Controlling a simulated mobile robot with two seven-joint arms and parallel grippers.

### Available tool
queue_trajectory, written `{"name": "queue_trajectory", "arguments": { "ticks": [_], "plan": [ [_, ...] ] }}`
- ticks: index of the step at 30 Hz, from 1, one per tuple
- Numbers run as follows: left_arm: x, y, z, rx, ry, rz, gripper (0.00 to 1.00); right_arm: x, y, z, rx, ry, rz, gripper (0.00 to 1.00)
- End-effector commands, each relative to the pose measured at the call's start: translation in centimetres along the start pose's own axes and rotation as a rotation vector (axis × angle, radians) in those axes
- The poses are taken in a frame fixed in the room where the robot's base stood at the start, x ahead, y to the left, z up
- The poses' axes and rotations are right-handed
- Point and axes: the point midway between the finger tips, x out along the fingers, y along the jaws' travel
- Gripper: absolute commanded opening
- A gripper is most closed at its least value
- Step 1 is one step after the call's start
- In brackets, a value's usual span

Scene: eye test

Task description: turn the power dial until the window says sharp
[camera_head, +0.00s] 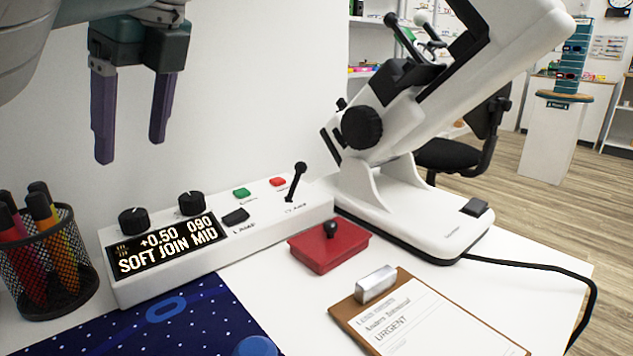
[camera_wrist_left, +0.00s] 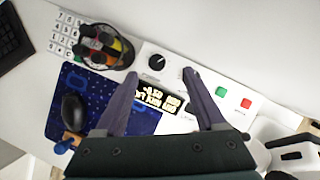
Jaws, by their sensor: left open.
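A white control box (camera_head: 170,270) stands on the table with two black dials, a left dial (camera_head: 132,221) and a right dial (camera_head: 192,203). Their labels are not readable, so I cannot tell which is the power dial. Its dark window (camera_head: 165,246) reads "+0.50 090" and "SOFT JOIN MID". My left gripper (camera_head: 130,150) is open and empty, fingers down, above the box's dial end and apart from it. In the left wrist view one dial (camera_wrist_left: 156,63) shows between the fingertips; the other seems hidden by a finger. My right gripper is not in view.
A mesh pen cup (camera_head: 55,270) stands close left of the box. The box also bears green (camera_head: 241,193) and red (camera_head: 277,182) buttons and a lever (camera_head: 297,180). A white instrument (camera_head: 410,215), red block (camera_head: 328,246) and clipboard (camera_head: 420,320) are right. A mouse (camera_wrist_left: 74,112) lies on a blue mat.

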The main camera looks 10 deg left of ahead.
Motion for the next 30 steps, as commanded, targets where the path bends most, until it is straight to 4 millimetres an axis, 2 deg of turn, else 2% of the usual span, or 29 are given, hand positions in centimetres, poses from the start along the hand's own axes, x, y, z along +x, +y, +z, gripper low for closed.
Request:
{"name": "queue_trajectory", "arguments": {
  "ticks": [1, 5, 12, 18, 23, 30],
  "plan": [
    [0.1, 0.0, -0.6, 0.002, 0.022, 0.003, 0.72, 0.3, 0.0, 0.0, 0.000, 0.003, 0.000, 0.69],
    [1.3, 0.1, -0.9, 0.003, 0.035, 0.010, 0.72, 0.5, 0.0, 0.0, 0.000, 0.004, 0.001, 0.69],
    [6.1, 0.2, -0.9, 0.004, 0.030, 0.012, 0.72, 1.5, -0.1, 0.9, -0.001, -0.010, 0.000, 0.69],
    [8.9, 0.1, -1.0, 0.003, 0.029, 0.008, 0.72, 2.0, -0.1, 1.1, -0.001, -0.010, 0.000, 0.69],
    [9.7, 0.1, -1.0, 0.003, 0.028, 0.007, 0.72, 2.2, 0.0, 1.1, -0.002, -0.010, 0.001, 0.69],
    [9.7, 0.1, -1.0, 0.003, 0.028, 0.006, 0.72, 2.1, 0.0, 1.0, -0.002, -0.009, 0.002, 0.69]
  ]
}}
